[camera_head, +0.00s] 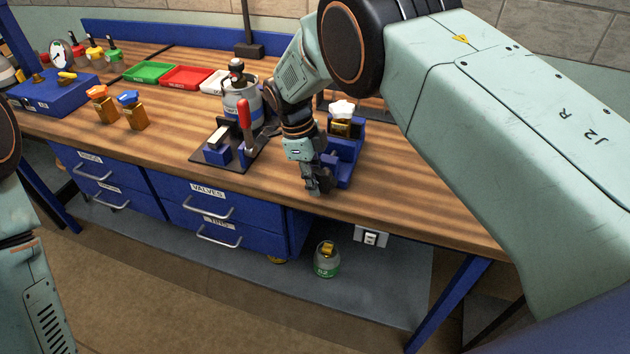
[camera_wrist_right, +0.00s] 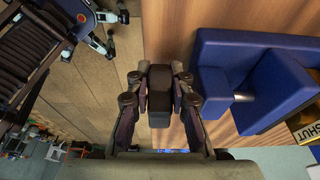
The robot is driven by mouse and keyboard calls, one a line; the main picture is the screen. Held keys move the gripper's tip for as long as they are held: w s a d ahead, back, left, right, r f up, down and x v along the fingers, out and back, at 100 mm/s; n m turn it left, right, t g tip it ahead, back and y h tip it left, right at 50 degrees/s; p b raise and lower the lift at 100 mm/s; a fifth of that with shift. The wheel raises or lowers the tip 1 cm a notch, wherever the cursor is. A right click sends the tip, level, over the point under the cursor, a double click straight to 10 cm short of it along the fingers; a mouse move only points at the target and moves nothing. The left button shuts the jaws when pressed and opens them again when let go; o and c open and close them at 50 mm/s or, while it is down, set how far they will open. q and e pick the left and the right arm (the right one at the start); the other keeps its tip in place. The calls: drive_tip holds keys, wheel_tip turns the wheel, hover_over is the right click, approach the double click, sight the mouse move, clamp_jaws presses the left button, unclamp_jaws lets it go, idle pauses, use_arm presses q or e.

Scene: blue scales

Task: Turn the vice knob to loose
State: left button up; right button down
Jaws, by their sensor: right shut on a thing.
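The blue vice (camera_head: 347,160) stands at the front edge of the bench, with a brass valve (camera_head: 340,128) with a white handle at its far end. In the right wrist view the vice (camera_wrist_right: 222,60) is on the right, with a steel rod (camera_wrist_right: 243,97) between its blue blocks. My right gripper (camera_head: 319,183) is at the near end of the vice, pointing down. In the right wrist view its fingers are closed around a dark block, the vice knob (camera_wrist_right: 160,95), beside the vice. The fingers partly hide the knob. My left gripper is out of view.
A red-handled clamp (camera_head: 245,125) on a dark plate and a grey can (camera_head: 241,100) stand left of my right arm. Two brass valves, one orange-topped (camera_head: 104,106) and one blue-topped (camera_head: 133,112), stand further left. The bench's right front (camera_head: 420,205) is clear.

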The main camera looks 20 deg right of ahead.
drive_tip(key=shift+s+f, duration=0.1)
drive_tip(key=c, duration=1.6)
unclamp_jaws()
drive_tip(key=shift+o, duration=0.6)
drive_tip(key=v, duration=1.2)
drive_tip(key=x, duration=1.2)
